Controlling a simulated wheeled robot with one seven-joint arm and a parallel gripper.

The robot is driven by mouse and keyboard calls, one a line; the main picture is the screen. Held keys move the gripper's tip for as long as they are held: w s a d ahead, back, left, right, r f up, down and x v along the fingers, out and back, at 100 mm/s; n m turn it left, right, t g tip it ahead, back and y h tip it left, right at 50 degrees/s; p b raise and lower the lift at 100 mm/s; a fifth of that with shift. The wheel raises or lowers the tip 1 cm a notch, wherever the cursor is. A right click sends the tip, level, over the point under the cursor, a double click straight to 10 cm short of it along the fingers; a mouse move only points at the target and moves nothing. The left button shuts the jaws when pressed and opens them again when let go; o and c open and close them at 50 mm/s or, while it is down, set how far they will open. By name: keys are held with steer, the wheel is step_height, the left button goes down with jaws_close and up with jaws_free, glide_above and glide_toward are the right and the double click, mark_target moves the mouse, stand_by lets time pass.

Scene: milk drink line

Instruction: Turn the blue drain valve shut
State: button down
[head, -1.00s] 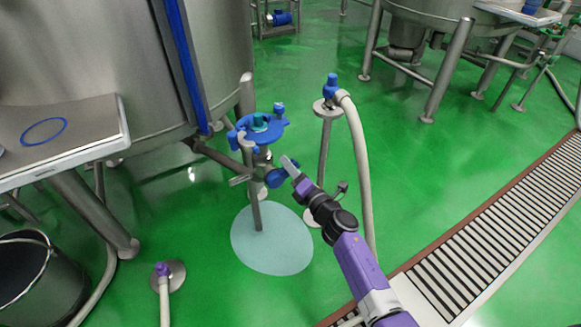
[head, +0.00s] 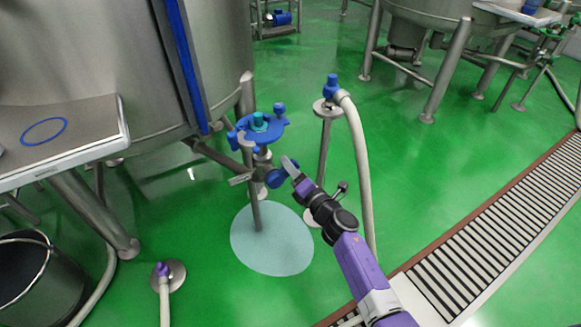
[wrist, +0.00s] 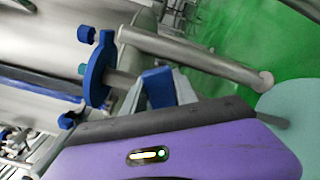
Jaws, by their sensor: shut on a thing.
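The blue drain valve handle (head: 275,178) sits on a steel pipe fitting below a round blue plate (head: 262,130) on a stand, beside the large tank. My gripper (head: 288,168) reaches in from the lower right and is shut on the handle. In the wrist view the blue handle (wrist: 157,88) shows between the grey fingers of my gripper (wrist: 160,92). The purple gripper body hides part of the fitting there. The exact angle of the handle is hard to tell.
A post with a blue-capped hose (head: 331,88) stands just right of my gripper. A pale round patch (head: 272,240) lies on the green floor below. A steel tank (head: 80,60) and a bucket (head: 40,270) are at left. A drain grate (head: 490,230) runs along the right.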

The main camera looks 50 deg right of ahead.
steer(key=shift+f, duration=0.15)
steer(key=m, duration=0.1)
steer(key=f+m, duration=0.1)
steer(key=m, duration=0.1)
steer(key=shift+s+d+f, duration=0.1)
steer(key=shift+d+f, duration=0.15)
steer(key=shift+d, duration=0.05)
steer(key=shift+d+f+m+p, duration=0.1)
steer(key=shift+f+m+p, duration=0.4)
steer(key=shift+m, duration=1)
steer(key=shift+s+f, duration=0.1)
steer(key=shift+f, duration=0.15)
steer(key=c, duration=1)
jaws_free()
steer(key=shift+o, duration=0.2)
steer(key=p+v, duration=0.1)
steer(key=v, duration=0.6)
steer(key=shift+s, duration=0.35)
